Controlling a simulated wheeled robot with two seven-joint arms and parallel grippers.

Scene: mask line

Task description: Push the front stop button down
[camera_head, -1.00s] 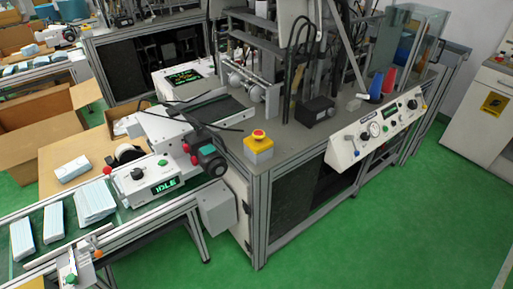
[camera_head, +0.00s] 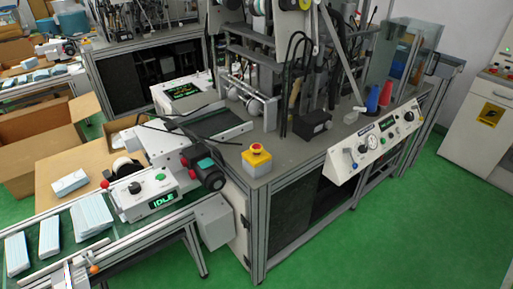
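The stop button is a red mushroom head (camera_head: 257,148) on a yellow box (camera_head: 257,161). It stands on the front left corner of the grey machine table (camera_head: 285,150), near the table's front edge. Nothing touches it and nothing hides its top. I cannot tell from here whether the button is up or pressed in. A box beside the belt at left has a green display (camera_head: 163,200) that reads IDLE. Neither of my grippers shows in the view.
A white sloped control panel (camera_head: 378,138) with knobs and gauges is on the table's front right. A conveyor (camera_head: 120,240) with mask stacks runs at the left, its black motor (camera_head: 210,175) near the button. Green floor (camera_head: 370,240) in front is clear.

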